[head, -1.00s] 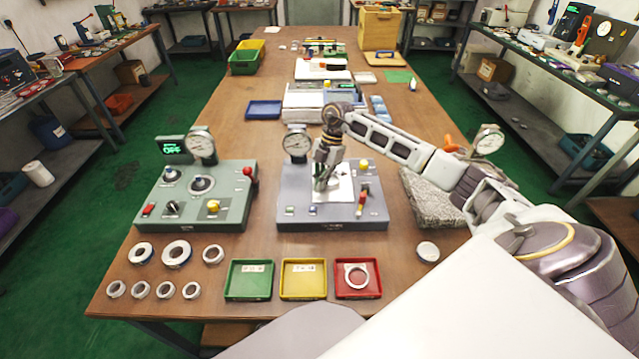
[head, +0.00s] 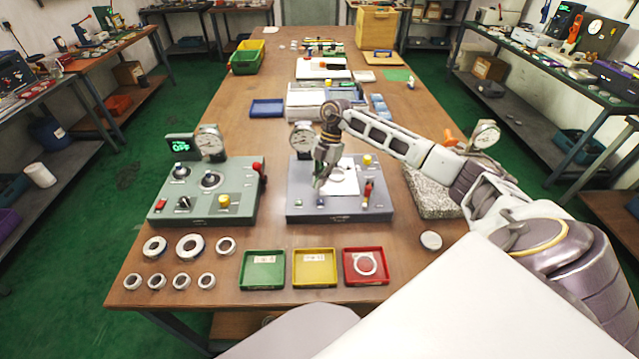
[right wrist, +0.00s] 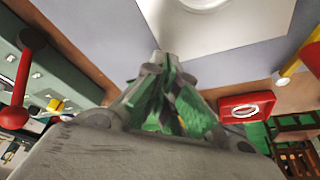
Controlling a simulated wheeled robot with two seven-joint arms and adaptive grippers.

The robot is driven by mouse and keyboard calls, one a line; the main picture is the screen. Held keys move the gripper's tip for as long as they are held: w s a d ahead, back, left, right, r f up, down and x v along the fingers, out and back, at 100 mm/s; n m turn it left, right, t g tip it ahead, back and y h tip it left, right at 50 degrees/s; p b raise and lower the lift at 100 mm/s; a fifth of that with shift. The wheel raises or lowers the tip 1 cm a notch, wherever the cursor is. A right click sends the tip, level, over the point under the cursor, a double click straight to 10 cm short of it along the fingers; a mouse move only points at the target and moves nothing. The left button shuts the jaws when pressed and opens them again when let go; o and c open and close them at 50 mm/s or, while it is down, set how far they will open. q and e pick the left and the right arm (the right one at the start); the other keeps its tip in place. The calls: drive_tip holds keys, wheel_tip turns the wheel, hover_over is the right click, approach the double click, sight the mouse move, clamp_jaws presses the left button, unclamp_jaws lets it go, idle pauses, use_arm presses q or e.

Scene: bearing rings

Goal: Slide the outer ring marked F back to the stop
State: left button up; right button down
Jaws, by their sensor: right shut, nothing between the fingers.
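A pale ring (head: 337,174) lies on the white plate (head: 350,186) of the blue-grey gauge fixture (head: 300,203). No letter F is readable on it. Part of a ring (right wrist: 205,3) also shows on the white plate at the top edge of the right wrist view. My right gripper (head: 319,183) is shut and empty, pointing down at the left side of the white plate, left of the ring and apart from it. Its closed fingers (right wrist: 160,62) show in the right wrist view. Any stop at the ring is too small to make out. My left gripper is not in view.
A dial gauge (head: 303,135) stands at the fixture's back left; a yellow knob and a red-handled lever (head: 368,189) are at its right. A green control box (head: 207,190) stands left. Loose rings and green, yellow and red trays (head: 366,281) lie in front; the red tray holds a ring.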

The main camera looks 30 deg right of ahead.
drive_tip(key=shift+w+d+r, duration=0.15)
drive_tip(key=shift+d+r, duration=0.25)
drive_tip(key=shift+r, duration=0.1)
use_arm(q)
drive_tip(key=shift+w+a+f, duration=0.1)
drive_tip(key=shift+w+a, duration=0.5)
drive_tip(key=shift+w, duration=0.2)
use_arm(e)
drive_tip(key=v, duration=0.7)
drive_tip(key=shift+r, duration=0.3)
